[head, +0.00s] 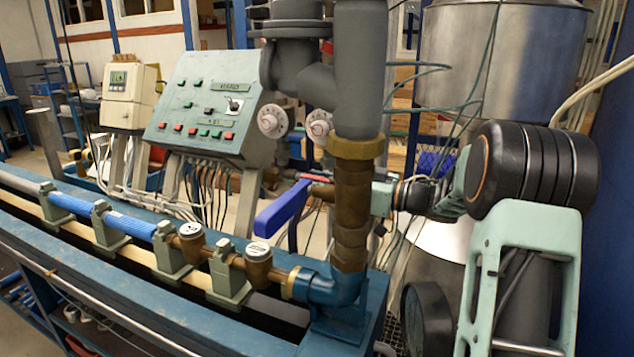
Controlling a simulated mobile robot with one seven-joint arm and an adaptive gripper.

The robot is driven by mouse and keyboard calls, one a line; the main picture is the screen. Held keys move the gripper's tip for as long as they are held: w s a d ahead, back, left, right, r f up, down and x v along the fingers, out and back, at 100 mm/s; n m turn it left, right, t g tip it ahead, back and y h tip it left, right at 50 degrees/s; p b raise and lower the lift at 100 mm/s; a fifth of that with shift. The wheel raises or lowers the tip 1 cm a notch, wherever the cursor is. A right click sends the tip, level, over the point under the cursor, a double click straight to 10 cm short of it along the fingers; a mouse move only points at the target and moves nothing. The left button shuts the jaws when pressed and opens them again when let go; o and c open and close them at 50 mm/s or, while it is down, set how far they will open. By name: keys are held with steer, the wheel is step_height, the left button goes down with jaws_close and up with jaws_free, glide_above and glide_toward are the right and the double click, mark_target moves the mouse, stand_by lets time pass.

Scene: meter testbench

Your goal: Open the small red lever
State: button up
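A small red lever (312,177) shows in the head view just left of the upright brass pipe (352,215), above a short horizontal brass fitting (322,191). It lies roughly level, and its right end is hidden behind the pipe. A larger blue lever (282,212) slants down to the left in front of it. My arm reaches in from the right, and its pale green and black end (384,198) is just right of the pipe, close to the red lever. The fingers cannot be made out, so neither their opening nor any contact with the lever can be told.
A thick grey pipe (358,75) rises above the brass one. Two round white dials (272,121) and a control panel (205,105) stand behind. A blue bench (130,275) with a pipe line runs along the front left. A steel tank (500,55) stands behind my arm.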

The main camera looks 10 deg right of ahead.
jaws_close()
